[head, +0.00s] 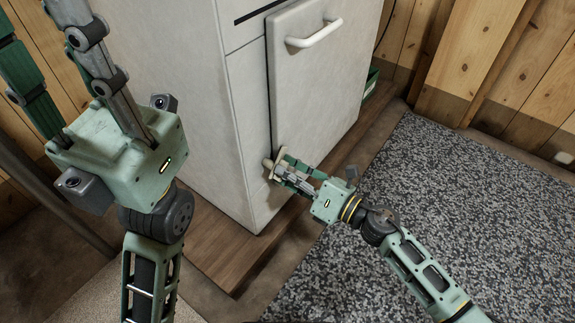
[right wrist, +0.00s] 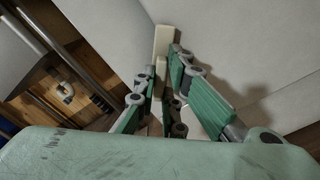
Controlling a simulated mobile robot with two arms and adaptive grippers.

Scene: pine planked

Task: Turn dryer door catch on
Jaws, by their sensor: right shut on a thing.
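The dryer (head: 200,90) is a white cabinet with a paler door (head: 315,75) that looks shut against its front. The catch (head: 278,160) is a small cream piece low at the door's left edge. My right gripper (head: 281,168) reaches it from the right and is shut on it; the fingers partly hide it. In the right wrist view, the cream catch (right wrist: 163,42) stands between and beyond the fingertips of this gripper (right wrist: 160,82). My left gripper (head: 45,45) is at the upper left, in front of the dryer's side, with its fingers apart and their tips partly cut off.
A white bar handle (head: 314,34) sticks out of the door's upper part. The dryer stands on a brown wooden base (head: 225,255). A grey speckled rug (head: 470,190) covers clear floor at the right. Planked walls (head: 540,90) stand behind. A green container (head: 371,84) is beside the dryer.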

